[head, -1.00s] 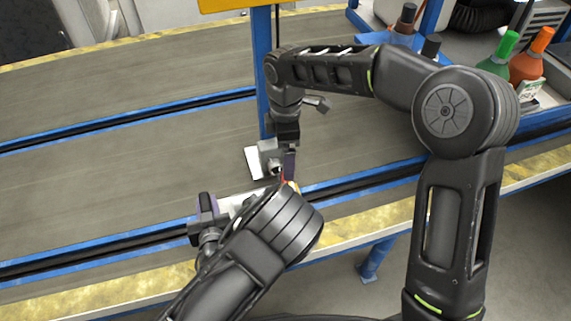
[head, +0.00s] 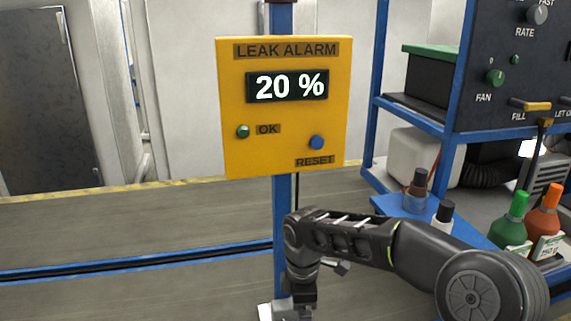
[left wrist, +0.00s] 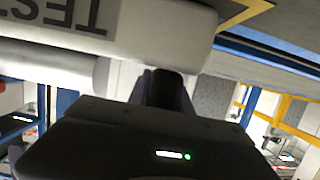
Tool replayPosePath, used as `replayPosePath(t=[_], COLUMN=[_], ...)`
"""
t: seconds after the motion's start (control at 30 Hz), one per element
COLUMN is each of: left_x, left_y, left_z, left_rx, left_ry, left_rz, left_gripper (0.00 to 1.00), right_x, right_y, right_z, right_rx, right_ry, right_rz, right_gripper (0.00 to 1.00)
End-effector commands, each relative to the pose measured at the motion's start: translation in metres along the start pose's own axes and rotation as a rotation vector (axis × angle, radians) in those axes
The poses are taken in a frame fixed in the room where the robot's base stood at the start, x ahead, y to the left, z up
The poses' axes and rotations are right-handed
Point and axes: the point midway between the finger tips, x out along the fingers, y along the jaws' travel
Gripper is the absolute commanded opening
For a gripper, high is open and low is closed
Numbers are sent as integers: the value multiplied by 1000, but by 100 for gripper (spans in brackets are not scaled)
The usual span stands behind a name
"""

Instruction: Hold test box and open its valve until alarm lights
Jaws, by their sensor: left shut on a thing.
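The yellow leak alarm panel (head: 284,106) faces me on a blue post in the head view. Its display (head: 287,86) reads 20 %. The panel has a small green OK light (head: 242,131) and a blue reset button (head: 316,142). In the left wrist view, a pale test box (left wrist: 100,28) with upside-down TEST lettering lies against my left gripper (left wrist: 168,88), which is shut on it. The valve cannot be made out now. My right gripper (head: 292,308) points down at the bottom edge of the head view, its fingertips cut off.
A conveyor (head: 140,228) with a blue rail runs across behind. At the right, a blue-framed shelf (head: 450,130) carries a dark control panel (head: 520,70). Green (head: 509,222) and orange (head: 544,214) bottles stand below it.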

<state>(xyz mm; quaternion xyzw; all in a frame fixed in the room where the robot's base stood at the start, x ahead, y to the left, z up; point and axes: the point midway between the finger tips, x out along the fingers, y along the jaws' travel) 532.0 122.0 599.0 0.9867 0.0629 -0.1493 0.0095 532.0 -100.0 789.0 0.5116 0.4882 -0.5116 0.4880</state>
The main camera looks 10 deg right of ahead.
Motion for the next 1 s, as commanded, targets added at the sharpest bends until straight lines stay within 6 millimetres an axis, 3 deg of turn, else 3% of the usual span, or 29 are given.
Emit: replayPosePath(t=[0.77,1.0], left_x=[0,0], left_y=[0,0], left_z=[0,0], left_rx=[0,0], left_ry=[1,1], left_rz=[0,0], left_gripper=[0,0], right_x=[0,12], right_y=[0,0], right_z=[0,0], right_rx=[0,0], right_ry=[0,-1], right_rz=[0,-2], right_gripper=[95,95])
